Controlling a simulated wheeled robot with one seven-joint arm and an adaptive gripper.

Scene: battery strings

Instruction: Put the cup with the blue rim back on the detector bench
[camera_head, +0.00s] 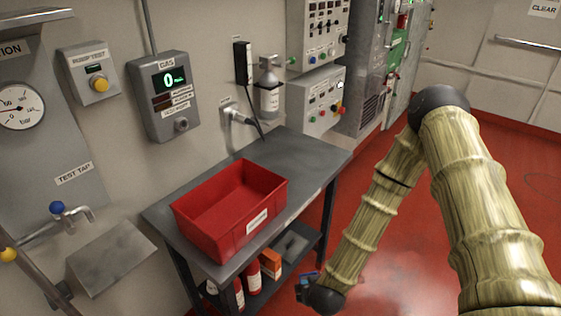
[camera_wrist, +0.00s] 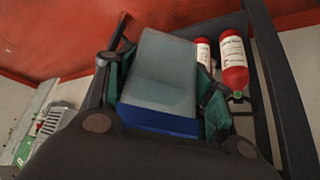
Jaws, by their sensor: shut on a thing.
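In the wrist view, my gripper (camera_wrist: 165,88) is shut on a grey, boxy-looking cup (camera_wrist: 163,75) with a blue band (camera_wrist: 158,121) at the end nearest the camera. The teal finger pads press on its two sides. In the head view, my gripper (camera_head: 309,283) is low, at the front right of the bench, below the level of its top. A small bit of blue shows there; the rest of the cup is hidden or too small to tell. The grey detector bench (camera_head: 317,153) stands against the wall, below and right of the gas detector (camera_head: 162,97).
A red bin (camera_head: 230,237) covers the middle and front of the bench top; the back right part is clear. Red bottles (camera_head: 253,278) and an orange box (camera_head: 271,263) stand on the lower shelf. A gas cylinder (camera_head: 269,88) and control boxes hang on the wall behind.

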